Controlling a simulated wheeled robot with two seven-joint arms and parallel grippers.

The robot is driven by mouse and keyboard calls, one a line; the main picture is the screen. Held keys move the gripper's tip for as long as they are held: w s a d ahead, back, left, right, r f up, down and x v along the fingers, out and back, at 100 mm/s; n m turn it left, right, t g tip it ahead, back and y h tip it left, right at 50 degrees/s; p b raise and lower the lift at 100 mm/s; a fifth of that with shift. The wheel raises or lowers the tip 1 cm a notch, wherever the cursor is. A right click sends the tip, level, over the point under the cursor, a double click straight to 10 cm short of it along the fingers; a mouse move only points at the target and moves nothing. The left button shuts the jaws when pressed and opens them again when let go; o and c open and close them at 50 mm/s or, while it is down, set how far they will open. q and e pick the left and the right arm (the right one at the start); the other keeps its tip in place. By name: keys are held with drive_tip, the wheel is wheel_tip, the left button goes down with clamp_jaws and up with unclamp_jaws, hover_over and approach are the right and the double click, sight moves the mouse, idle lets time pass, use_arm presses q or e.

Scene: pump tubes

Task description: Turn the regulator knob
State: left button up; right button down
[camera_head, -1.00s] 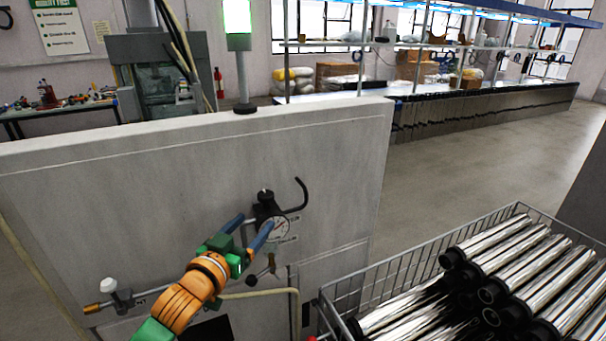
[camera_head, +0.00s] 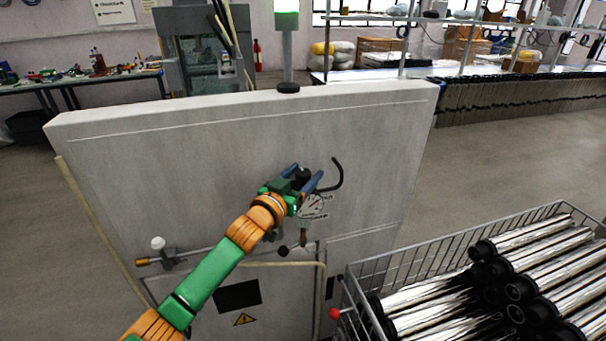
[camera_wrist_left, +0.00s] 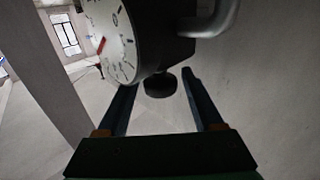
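The regulator is a black body with a round white gauge (camera_head: 313,205) on the front of the grey cabinet. In the head view its dark knob (camera_head: 303,173) shows at the top, partly hidden by my left gripper (camera_head: 305,173). In the left wrist view the black knob (camera_wrist_left: 160,83) sits between the two fingertips of my left gripper (camera_wrist_left: 160,80), with a visible gap on each side. The gauge face (camera_wrist_left: 108,38) is at the upper left there. My left gripper is open and holds nothing. My right gripper is not in view.
A black hook-shaped pipe (camera_head: 338,175) curves up close to the right of my left gripper. A valve with a white knob (camera_head: 158,243) is at lower left on the cabinet (camera_head: 150,165). A wire basket (camera_head: 350,300) of shiny tubes stands at right.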

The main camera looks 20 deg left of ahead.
use_arm(q)
clamp_jaws()
drive_tip(key=shift+y, duration=0.3)
drive_tip(key=shift+d+f+n+y+b, duration=0.1)
drive_tip(key=shift+f+n+y+b, duration=0.1)
drive_tip(key=shift+n+y+b, duration=0.9)
drive_tip(key=n+y+b, duration=0.2)
drive_tip(key=y+b, duration=0.1)
drive_tip(key=y, duration=0.1)
drive_tip(key=shift+f, duration=0.15)
drive_tip(key=shift+n+y+b, duration=0.7)
drive_tip(key=shift+y+b, duration=0.1)
drive_tip(key=shift+b, duration=0.4)
drive_tip(key=shift+r+y, duration=0.25)
drive_tip(key=shift+y, duration=0.05)
drive_tip(key=shift+r, duration=0.1)
